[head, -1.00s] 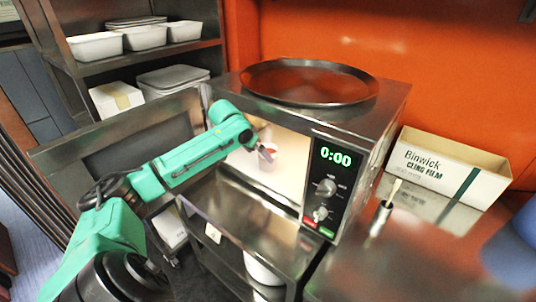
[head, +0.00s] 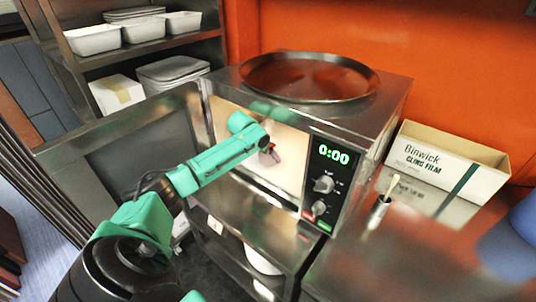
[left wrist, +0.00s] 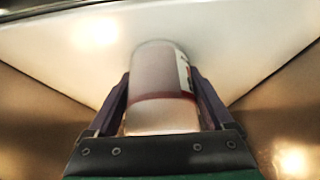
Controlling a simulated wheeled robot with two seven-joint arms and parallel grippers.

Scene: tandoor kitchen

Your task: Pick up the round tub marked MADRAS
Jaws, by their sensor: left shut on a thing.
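A round tub (left wrist: 160,85) with a dark reddish body, a pale lower band and a partly visible label sits between my left gripper's fingers in the left wrist view. The label text cannot be read. My left gripper (left wrist: 161,98) is shut on the tub, one dark finger on each side. In the head view my left gripper (head: 269,155) reaches into the bright cavity of the open microwave (head: 290,187). There the tub is mostly hidden by the gripper. My right gripper is not in view.
The microwave door (head: 140,150) hangs open at the left. A round metal tray (head: 310,80) lies on top of the microwave. A cling film box (head: 440,165) and a small metal cup (head: 379,212) stand on the right counter. White containers (head: 145,30) fill the left shelves.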

